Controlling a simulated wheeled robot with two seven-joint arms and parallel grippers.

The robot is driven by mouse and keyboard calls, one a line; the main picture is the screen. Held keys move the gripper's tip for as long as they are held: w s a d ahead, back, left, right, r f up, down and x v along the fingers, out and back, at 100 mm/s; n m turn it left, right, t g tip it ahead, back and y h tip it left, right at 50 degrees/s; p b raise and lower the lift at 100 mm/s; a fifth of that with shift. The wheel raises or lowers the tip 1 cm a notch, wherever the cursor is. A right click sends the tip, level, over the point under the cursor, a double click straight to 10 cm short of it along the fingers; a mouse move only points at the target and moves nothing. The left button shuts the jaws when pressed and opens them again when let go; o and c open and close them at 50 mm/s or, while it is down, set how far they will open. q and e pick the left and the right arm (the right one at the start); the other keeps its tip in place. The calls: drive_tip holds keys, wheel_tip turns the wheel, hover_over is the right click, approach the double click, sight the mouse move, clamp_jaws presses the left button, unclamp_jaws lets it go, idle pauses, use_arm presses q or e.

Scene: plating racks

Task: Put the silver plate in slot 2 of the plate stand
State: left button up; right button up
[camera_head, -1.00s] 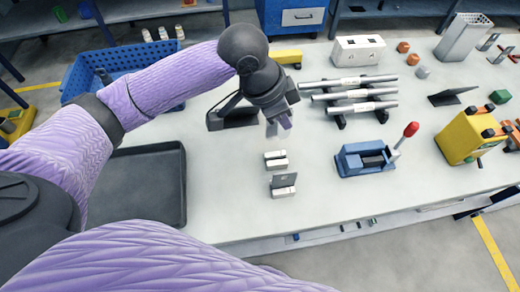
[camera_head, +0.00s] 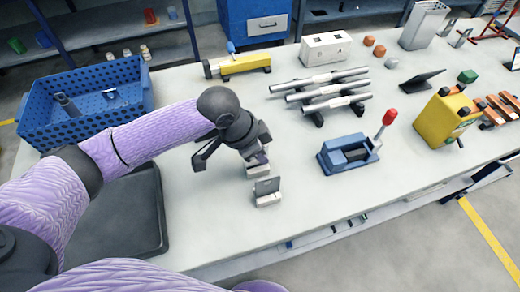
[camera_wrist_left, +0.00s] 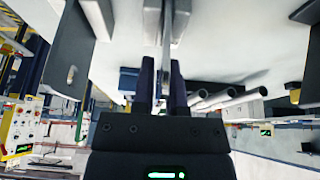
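The plate stand shows as two small white slotted blocks. The near block (camera_head: 268,199) bears an upright dark grey plate (camera_head: 267,186). My left gripper (camera_head: 256,158) is over the far block (camera_head: 258,171) and partly covers it. In the left wrist view, a thin silver plate (camera_wrist_left: 165,60), seen edge-on, stands between the two dark fingers (camera_wrist_left: 163,88), which look shut on it. Its far end reaches the far block (camera_wrist_left: 178,8). I cannot tell how deep it sits in the slot. My right gripper is not in view.
A blue lever device (camera_head: 348,155) with a red knob and a rack of silver rods (camera_head: 320,90) stand to the right. A black tray (camera_head: 120,225) and a blue crate (camera_head: 85,105) are at left. The table between the blocks and the blue device is clear.

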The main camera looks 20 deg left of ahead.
use_arm(q)
drive_tip(key=shift+o, duration=1.4)
drive_tip(key=p+v, duration=0.4)
drive_tip(key=v, duration=0.8)
drive_tip(key=shift+r, duration=0.2)
